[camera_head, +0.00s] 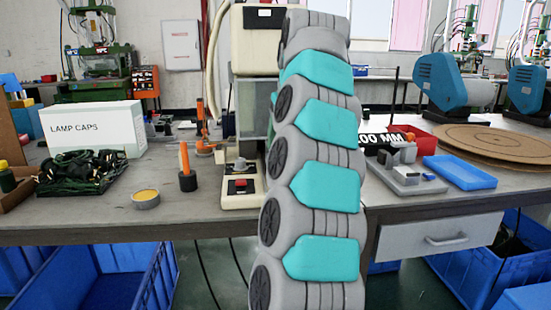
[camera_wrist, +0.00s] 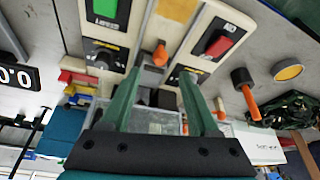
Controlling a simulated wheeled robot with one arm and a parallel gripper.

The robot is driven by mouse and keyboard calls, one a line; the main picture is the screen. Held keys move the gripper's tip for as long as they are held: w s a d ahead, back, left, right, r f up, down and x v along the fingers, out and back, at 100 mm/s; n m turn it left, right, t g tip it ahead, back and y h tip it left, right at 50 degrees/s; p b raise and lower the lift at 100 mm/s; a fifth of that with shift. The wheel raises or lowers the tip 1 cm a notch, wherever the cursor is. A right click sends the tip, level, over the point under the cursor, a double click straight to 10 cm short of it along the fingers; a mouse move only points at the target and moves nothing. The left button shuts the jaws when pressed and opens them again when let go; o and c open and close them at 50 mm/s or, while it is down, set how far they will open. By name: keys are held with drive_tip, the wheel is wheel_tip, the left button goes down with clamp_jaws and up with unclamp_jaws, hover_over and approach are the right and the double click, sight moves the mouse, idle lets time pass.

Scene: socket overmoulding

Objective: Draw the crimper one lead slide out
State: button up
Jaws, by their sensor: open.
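The cream crimping machine (camera_head: 254,45) stands at the back of the bench, partly hidden by my arm. Its base (camera_head: 240,192) carries a red switch. In the wrist view, two cream panels show, one with a green switch (camera_wrist: 105,8) and one with a red switch (camera_wrist: 217,43). A small orange knob (camera_wrist: 160,55) lies between the panels, just beyond my fingertips. I cannot tell for certain whether it belongs to the lead slide. My gripper (camera_wrist: 161,78) is open, its two green fingers apart with nothing held. My arm hides the gripper in the head view.
An orange-handled tool (camera_head: 186,165) and a round yellow-topped tin (camera_head: 146,198) stand left of the machine. A LAMP CAPS box (camera_head: 95,130) and dark cables (camera_head: 80,168) are farther left. A blue tray (camera_head: 460,172) and round brown board (camera_head: 485,142) lie right. Bare bench shows in front.

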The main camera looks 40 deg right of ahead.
drive_tip(key=shift+x, duration=3.3)
clamp_jaws()
